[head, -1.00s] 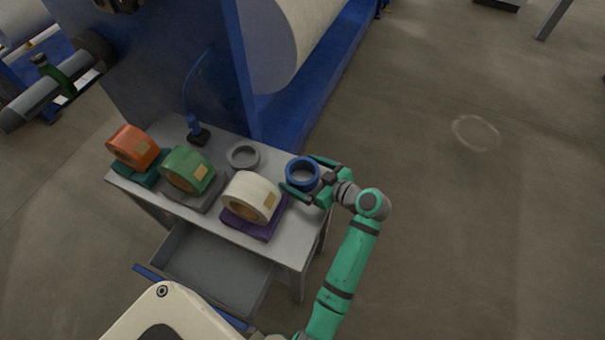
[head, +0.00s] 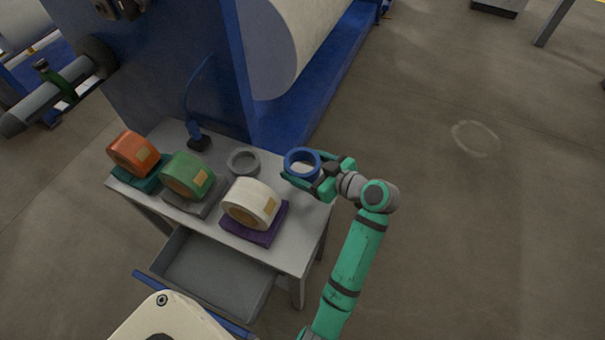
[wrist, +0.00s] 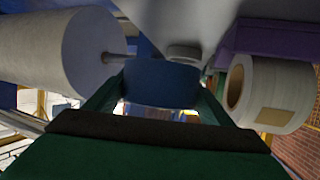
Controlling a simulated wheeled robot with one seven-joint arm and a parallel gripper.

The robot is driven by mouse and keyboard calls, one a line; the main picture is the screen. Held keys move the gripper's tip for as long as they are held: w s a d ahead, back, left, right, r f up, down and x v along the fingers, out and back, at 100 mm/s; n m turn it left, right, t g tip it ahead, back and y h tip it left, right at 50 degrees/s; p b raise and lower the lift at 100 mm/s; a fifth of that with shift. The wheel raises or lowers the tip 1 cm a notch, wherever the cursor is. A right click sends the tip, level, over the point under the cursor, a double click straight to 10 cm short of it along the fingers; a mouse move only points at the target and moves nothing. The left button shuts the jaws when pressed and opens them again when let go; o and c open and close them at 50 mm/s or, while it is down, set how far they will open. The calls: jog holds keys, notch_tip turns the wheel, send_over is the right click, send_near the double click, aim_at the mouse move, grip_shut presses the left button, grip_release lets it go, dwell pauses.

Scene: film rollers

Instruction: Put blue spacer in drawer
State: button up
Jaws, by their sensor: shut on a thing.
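The blue spacer (head: 290,159) is a ring at the right end of the table, seen in the head view. My green gripper (head: 306,171) reaches it from the right and is shut on it, with a finger on each side. The spacer appears raised a little above the tabletop. In the wrist view the blue spacer (wrist: 162,84) fills the space between my fingers. The drawer (head: 215,278) under the table front is pulled open, and its visible inside is empty and grey.
A grey ring (head: 243,170) lies left of the spacer. White (head: 258,201), green (head: 180,175) and orange (head: 125,151) rolls sit on coloured pads along the table (head: 240,243). A blue-cabled device (head: 198,139) stands at the back. A blue machine wall rises behind.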

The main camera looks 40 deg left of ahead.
notch_tip(320, 180, up, 17)
jog(key=w+d+f+m+t+h, duration=0.3)
jog(key=w+d+f+m+t, duration=0.4)
jog(key=f, duration=0.5)
jog(key=w+d+f+m+t+h, duration=0.3)
jog(key=w+d+f, duration=0.3)
jog(key=d+f, duration=0.45)
jog(key=s+d+f+m+t+h, duration=0.1)
jog(key=s+d+f+m+h, duration=0.2)
jog(key=f, duration=0.7)
jog(key=s+d+f+m+t+h, duration=0.1)
jog(key=s+d+f+m+h, duration=0.3)
jog(key=s+d+f, duration=0.3)
jog(key=d+f, duration=0.3)
jog(key=f, duration=0.1)
jog(key=shift+d+t, duration=0.3)
jog(key=shift+d, duration=0.05)
jog(key=shift+f, duration=0.1)
jog(key=shift+a, duration=0.15)
